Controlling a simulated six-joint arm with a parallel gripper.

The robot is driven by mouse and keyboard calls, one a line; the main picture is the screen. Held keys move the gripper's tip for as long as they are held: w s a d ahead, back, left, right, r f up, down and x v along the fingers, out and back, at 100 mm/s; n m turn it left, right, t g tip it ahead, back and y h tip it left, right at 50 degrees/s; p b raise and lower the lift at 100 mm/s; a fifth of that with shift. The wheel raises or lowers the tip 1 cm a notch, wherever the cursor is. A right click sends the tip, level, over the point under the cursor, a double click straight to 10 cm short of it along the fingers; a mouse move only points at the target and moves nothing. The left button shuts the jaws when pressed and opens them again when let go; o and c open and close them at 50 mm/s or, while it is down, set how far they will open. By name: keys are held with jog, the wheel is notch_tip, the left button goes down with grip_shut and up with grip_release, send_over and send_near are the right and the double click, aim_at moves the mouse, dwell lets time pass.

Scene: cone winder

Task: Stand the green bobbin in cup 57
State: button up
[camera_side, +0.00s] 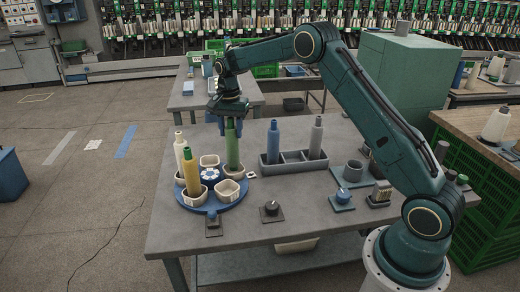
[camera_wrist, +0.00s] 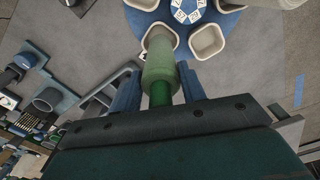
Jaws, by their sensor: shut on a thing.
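My gripper (camera_side: 229,112) is shut on the upper end of the green bobbin (camera_side: 233,148), which hangs upright below it. In the wrist view the green bobbin (camera_wrist: 160,68) runs out from between the blue fingers (camera_wrist: 158,92). Its lower end is at the right-hand cup (camera_side: 234,173) of the blue round holder (camera_side: 213,206), over or inside its mouth; I cannot tell how deep. That cup (camera_wrist: 170,31) is partly hidden by the bobbin in the wrist view.
A yellow bobbin (camera_side: 191,170) and a cream bobbin (camera_side: 180,149) stand in left cups. The back cup (camera_side: 209,161) and front-right cup (camera_side: 229,190) are empty. A grey rack (camera_side: 293,163) holds a blue bobbin (camera_side: 273,141) and a grey bobbin (camera_side: 316,138). A black knob (camera_side: 271,209) stands in front.

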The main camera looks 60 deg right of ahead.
aim_at(231, 138)
jog(key=shift+f, duration=0.8)
dwell(0.4)
jog(key=shift+f, duration=0.85)
dwell(0.5)
jog(key=o, duration=1)
jog(key=shift+r, duration=0.15)
notch_tip(231, 138, up, 13)
jog(key=shift+f, duration=0.1)
jog(key=shift+r, duration=0.35)
